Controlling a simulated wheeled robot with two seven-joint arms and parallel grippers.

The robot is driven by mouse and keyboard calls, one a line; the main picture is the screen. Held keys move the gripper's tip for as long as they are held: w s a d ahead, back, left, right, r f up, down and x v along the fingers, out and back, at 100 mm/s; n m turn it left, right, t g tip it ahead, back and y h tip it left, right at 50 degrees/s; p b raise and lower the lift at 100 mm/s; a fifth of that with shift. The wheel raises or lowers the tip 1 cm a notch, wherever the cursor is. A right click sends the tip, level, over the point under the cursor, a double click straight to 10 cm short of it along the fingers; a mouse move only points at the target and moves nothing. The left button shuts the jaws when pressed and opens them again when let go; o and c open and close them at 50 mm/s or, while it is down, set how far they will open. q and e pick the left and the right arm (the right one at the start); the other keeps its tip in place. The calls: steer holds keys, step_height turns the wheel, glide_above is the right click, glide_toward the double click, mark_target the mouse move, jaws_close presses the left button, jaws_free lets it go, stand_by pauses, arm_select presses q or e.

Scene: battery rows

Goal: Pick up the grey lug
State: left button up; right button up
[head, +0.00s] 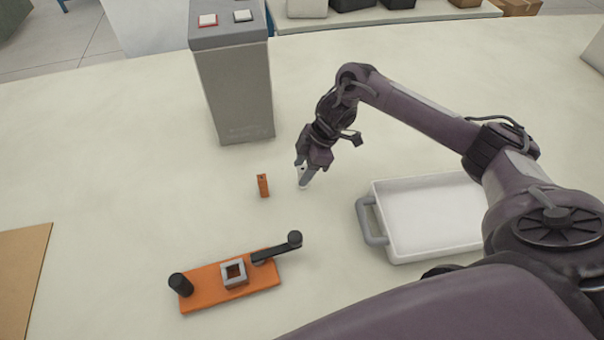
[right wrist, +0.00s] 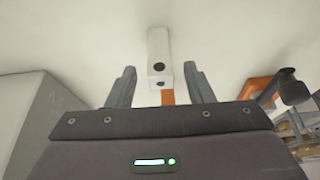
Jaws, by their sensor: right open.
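A pale block with dark holes, which looks like the grey lug (right wrist: 158,50), stands between and just beyond the fingertips of my right gripper (right wrist: 160,72) in the right wrist view. The fingers are open, with a gap on each side of it. In the head view my right gripper (head: 303,177) points down at the table, right of a small upright orange lug (head: 263,186). There the fingers mostly hide the pale block. Part of an orange piece (right wrist: 167,97) shows behind it in the right wrist view. My left gripper is not in view.
An orange fixture (head: 205,297) with a square grey collar (head: 234,273), a black knob and a black lever lies in front. A white tray (head: 384,190) with a grey handle lies at the right. A grey pedestal (head: 235,95) with two buttons stands behind. The table's left side is mostly clear.

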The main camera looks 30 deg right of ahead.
steer(key=shift+a+f, duration=0.1)
steer(key=shift+f, duration=0.3)
jaws_close()
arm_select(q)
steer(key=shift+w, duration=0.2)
arm_select(e)
steer(key=shift+r, duration=0.2)
